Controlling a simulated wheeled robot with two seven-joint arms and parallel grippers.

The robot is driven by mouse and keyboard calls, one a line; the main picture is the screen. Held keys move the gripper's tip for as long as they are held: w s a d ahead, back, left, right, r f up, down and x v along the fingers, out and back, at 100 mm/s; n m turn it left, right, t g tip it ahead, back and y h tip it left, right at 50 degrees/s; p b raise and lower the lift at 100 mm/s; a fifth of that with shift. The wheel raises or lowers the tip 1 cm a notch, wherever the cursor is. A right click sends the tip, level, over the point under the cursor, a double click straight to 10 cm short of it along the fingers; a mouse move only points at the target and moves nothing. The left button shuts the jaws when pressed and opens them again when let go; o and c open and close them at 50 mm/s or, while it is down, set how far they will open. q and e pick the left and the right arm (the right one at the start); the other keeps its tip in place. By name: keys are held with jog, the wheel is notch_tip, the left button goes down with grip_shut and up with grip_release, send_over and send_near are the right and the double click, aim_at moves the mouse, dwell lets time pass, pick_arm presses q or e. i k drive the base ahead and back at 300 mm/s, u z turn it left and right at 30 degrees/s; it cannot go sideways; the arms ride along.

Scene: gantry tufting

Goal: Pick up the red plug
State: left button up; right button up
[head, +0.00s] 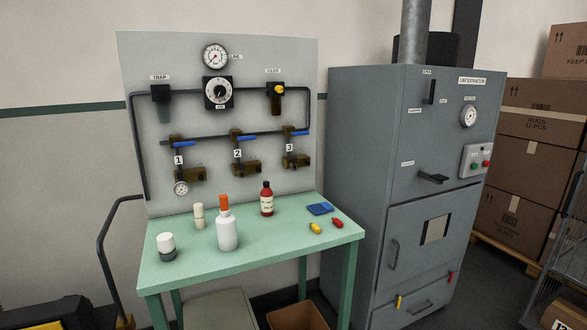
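The red plug (337,223) lies on the right part of the green table (270,249), near its right edge. It is small and lies on its side. A yellow plug (315,228) of similar shape lies just left of it, apart from it. Neither of my grippers shows in the head view. Nothing covers the red plug.
A folded blue cloth (320,208) lies behind the plugs. A dark red bottle (267,199), a white bottle with orange cap (227,227) and white cylinders stand further left. A valve panel (219,115) rises behind the table. A grey lint extractor cabinet (358,190) stands at right.

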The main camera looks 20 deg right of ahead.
aim_at(336, 222)
jog(key=u, duration=1.05)
jog(key=i, duration=1.4)
jog(key=z, duration=2.2)
